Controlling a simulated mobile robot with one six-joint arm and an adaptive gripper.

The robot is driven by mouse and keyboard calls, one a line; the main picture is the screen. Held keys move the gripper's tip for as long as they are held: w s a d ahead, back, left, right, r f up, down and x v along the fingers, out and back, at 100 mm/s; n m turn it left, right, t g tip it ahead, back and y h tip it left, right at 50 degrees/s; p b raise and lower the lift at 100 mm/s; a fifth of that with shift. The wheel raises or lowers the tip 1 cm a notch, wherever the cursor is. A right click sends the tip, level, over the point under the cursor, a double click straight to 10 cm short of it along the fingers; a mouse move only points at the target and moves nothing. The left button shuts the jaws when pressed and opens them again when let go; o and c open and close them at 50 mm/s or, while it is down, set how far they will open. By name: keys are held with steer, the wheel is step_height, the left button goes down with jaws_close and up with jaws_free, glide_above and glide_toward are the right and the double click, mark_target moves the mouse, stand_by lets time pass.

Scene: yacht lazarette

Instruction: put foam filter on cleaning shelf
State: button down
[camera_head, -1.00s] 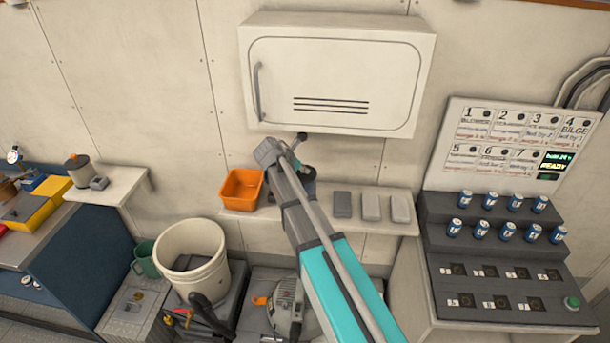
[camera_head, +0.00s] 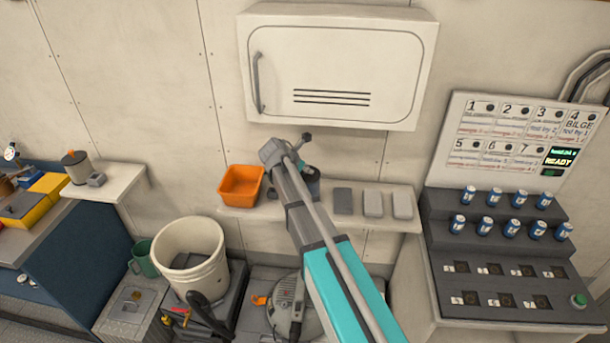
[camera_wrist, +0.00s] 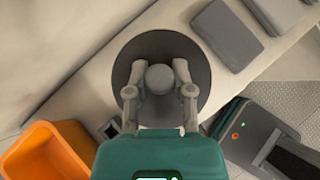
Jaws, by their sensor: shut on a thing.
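My gripper (camera_wrist: 160,88) is shut on a grey round knob (camera_wrist: 160,78) at the middle of a dark grey round piece (camera_wrist: 200,62). In the head view this piece (camera_head: 312,183) is mostly behind my arm, over the middle wall shelf (camera_head: 236,212). I cannot tell whether it rests on the shelf or hangs just above it. Several grey flat pads lie on that shelf to its right, the nearest being dark grey (camera_head: 343,201). I cannot tell for certain which piece is the foam filter. No label marks a cleaning shelf.
An orange bin (camera_head: 241,184) stands on the shelf left of my gripper. A white cabinet (camera_head: 340,65) hangs above. A small left shelf (camera_head: 125,182) holds a canister (camera_head: 77,168) and grey block. A bucket (camera_head: 187,240) stands below. A stepped console (camera_head: 500,270) stands right.

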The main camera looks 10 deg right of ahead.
steer(key=shift+f, duration=0.3)
steer(key=shift+c, duration=2.4)
jaws_free()
steer(key=shift+r, duration=0.1)
steer(key=shift+s+a+r+p, duration=0.15)
steer(key=shift+a+r+p, duration=0.05)
steer(key=shift+r+p, duration=0.15)
steer(key=p+v, duration=0.3)
steer(key=v, duration=0.1)
steer(key=shift+s+a+r, duration=0.1)
steer(key=shift+r, duration=0.1)
steer(key=shift+p+v, duration=0.8)
steer(key=shift+v, duration=0.4)
steer(key=shift+s+f, duration=0.1)
steer(key=shift+f, duration=0.1)
